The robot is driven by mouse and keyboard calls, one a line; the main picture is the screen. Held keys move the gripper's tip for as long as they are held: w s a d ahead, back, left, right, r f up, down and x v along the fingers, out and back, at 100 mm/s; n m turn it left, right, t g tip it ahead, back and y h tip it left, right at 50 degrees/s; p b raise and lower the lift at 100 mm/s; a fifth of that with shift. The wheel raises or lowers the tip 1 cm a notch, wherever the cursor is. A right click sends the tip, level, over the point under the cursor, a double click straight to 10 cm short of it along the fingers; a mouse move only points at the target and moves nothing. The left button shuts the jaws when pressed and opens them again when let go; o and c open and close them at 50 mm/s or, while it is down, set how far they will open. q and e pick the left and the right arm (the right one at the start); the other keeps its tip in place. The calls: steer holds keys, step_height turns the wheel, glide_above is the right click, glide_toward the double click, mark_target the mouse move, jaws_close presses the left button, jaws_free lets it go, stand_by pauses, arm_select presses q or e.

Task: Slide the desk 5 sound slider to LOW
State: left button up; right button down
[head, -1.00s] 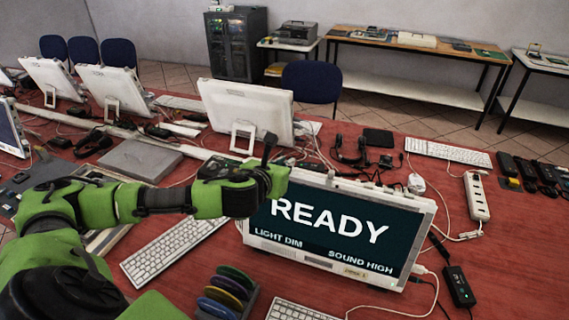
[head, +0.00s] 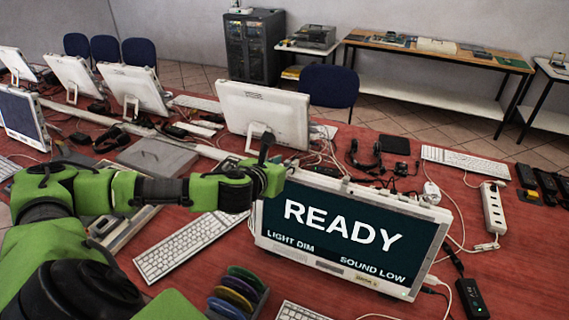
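The desk 5 monitor (head: 350,235) stands on the red table at the lower middle right. Its dark screen reads READY, LIGHT DIM and SOUND LOW. The sound slider itself is too small to make out, or hidden. My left arm comes in from the left, and my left gripper (head: 264,160) is at the top left corner of the monitor, above its upper edge. Its dark fingertips point up and look close together, but I cannot tell whether they are shut. My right gripper is not in view.
A white keyboard (head: 192,246) lies left of the monitor, with a rack of colored discs (head: 238,290) in front. Another white monitor (head: 262,115) stands behind. Cables, a white power strip (head: 493,207) and a white mouse (head: 431,192) lie to the right.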

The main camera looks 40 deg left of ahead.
arm_select(q)
steer(key=v, duration=1.2)
stand_by(0.4)
